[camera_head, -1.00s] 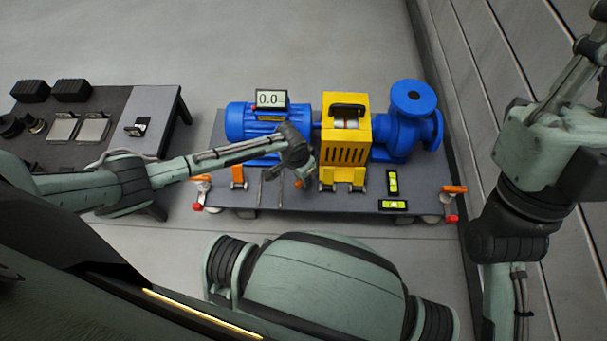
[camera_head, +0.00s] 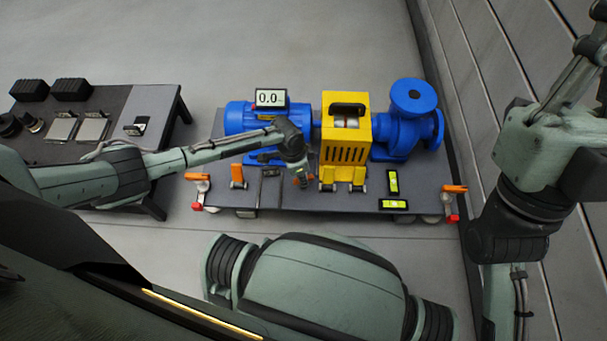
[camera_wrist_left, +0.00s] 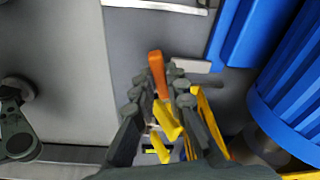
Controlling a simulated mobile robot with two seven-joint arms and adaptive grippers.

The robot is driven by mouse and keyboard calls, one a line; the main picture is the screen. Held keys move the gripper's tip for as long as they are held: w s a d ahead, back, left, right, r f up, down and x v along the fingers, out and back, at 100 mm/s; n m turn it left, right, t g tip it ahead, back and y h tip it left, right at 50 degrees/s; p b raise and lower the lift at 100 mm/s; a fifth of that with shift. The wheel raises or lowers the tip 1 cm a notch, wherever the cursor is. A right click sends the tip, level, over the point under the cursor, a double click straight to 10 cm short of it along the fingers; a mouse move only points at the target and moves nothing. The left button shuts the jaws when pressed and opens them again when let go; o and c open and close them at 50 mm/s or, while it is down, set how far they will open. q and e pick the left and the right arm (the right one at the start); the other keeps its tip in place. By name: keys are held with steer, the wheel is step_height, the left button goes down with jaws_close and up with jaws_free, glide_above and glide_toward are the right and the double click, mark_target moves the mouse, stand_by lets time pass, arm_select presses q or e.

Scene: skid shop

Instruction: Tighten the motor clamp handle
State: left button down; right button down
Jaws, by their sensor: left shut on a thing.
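The blue motor (camera_head: 238,120) sits on the grey skid, left of the yellow guard. My left gripper (camera_head: 302,181) is at the motor's front right foot, close to the guard's left side. In the left wrist view, an orange clamp handle (camera_wrist_left: 157,72) stands between the fingers of my left gripper (camera_wrist_left: 158,88), which is shut on it. The gripper hides most of this clamp in the head view. A second orange clamp handle (camera_head: 237,171) stands upright at the motor's front left. My right arm shows at the right, but its gripper is out of view.
The yellow guard (camera_head: 345,108) and blue pump (camera_head: 402,145) stand right of the motor. A display (camera_head: 270,97) reading 0.0 is on the motor. Two levels (camera_head: 392,182) lie at the skid's front right. Orange-handled corner clamps (camera_head: 453,188) flank the skid. A dark bench (camera_head: 100,150) stands left.

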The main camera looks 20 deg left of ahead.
arm_select(q)
steer(key=shift+s+d, duration=0.25)
steer(key=shift+d, duration=0.4)
steer(key=shift+f+m+b, duration=0.1)
steer(key=shift+m+b, duration=0.2)
steer(key=shift+m, duration=0.5)
steer(key=shift+m+g+h, duration=0.3)
steer(key=shift+m, duration=0.3)
steer(key=c, duration=1.4)
jaws_free()
steer(key=shift+a, duration=0.1)
steer(key=shift+o, duration=0.2)
steer(key=shift+a, duration=0.15)
steer(key=shift+w, duration=0.1)
steer(key=shift+a, duration=0.1)
step_height(320, 180, up, 7)
steer(key=p, duration=0.7)
steer(key=shift+a, duration=0.1)
